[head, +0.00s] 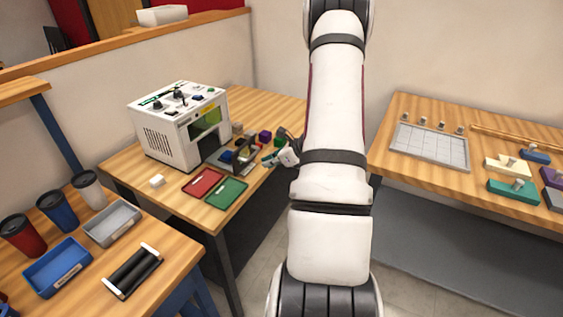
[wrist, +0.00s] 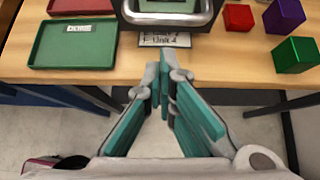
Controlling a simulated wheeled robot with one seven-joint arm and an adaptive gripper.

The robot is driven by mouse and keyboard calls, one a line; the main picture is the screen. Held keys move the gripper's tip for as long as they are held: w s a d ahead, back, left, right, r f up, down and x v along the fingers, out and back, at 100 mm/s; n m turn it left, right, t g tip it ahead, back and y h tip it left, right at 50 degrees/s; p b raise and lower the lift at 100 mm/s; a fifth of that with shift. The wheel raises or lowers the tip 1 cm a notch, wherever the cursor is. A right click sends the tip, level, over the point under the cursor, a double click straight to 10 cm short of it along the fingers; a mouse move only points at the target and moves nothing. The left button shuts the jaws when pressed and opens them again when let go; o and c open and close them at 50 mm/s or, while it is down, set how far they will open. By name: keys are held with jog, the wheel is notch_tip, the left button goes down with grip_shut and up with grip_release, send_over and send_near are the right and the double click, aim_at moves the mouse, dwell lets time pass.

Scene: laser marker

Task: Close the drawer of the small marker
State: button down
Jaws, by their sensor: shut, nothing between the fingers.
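The small marker (head: 180,125) is a white box with knobs on top and a green-tinted window, standing on the wooden table at centre left. Its grey drawer (head: 222,160) sticks out of the front, partly hidden by the items around it. In the wrist view the drawer's dark front with a metal handle (wrist: 168,18) is at the top centre, cut by the picture edge. My gripper (wrist: 165,68) is shut and empty, with teal fingers pointing at the drawer front, just short of it. In the head view my gripper (head: 283,154) is beside the drawer, partly hidden by my arm.
A red tray (head: 203,183) and a green tray (head: 227,192) lie in front of the marker. Red (wrist: 238,17), purple (wrist: 284,15) and green (wrist: 296,55) blocks stand right of the drawer. A label (wrist: 164,40) lies below the handle. Open floor shows beyond the table edge.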

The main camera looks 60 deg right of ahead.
aim_at(227, 154)
jog(key=shift+w+a+r, duration=0.1)
jog(key=shift+w+r, duration=0.15)
jog(key=shift+w, duration=0.8)
jog(key=w+b, duration=0.1)
jog(key=w, duration=0.3)
jog(key=w+b, duration=0.2)
jog(key=w, duration=0.3)
jog(key=w+a+b, duration=0.1)
jog(key=w+b, duration=0.1)
jog(key=w, duration=0.3)
jog(key=shift+w+a+b, duration=0.1)
jog(key=shift+w+b, duration=0.3)
jog(key=shift+w, duration=0.45)
jog(key=shift+w+r, duration=0.1)
